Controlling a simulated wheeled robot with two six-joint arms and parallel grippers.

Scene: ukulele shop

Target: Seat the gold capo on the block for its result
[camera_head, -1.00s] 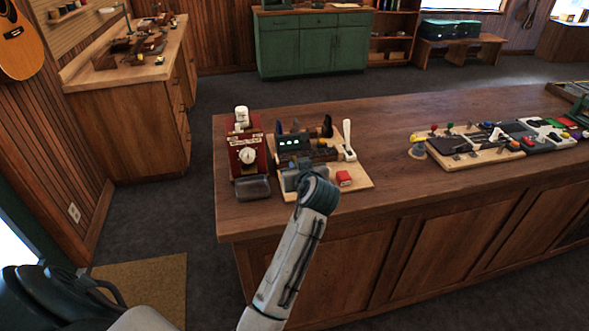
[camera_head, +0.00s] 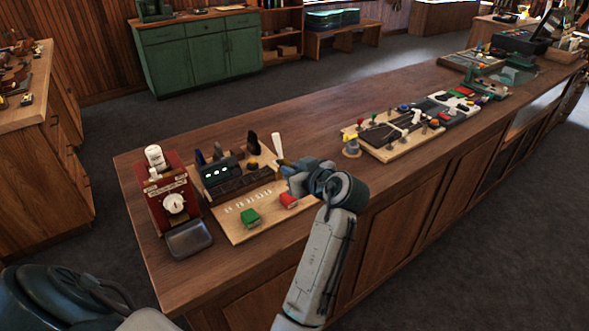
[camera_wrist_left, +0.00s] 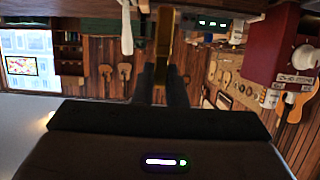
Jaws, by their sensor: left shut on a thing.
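My left gripper (camera_head: 292,174) is near the right end of the light wooden board, in the head view. In the left wrist view, its two dark fingers (camera_wrist_left: 162,84) are shut on an upright gold bar, which looks like the gold capo (camera_wrist_left: 165,38). The capo cannot be made out in the head view. On the board, a dark block (camera_head: 244,184) lies in front of a dark unit with a lit green display (camera_head: 220,171). I cannot tell from its look whether this is the block for the capo. My right gripper is not in view.
Green (camera_head: 250,217) and red (camera_head: 289,201) buttons sit at the board's front. A red box with a dial (camera_head: 172,203) and a grey tray (camera_head: 188,239) stand to its left. A white lever (camera_head: 277,146) rises behind. Another board (camera_head: 387,148) with several small items lies right; bare counter lies between.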

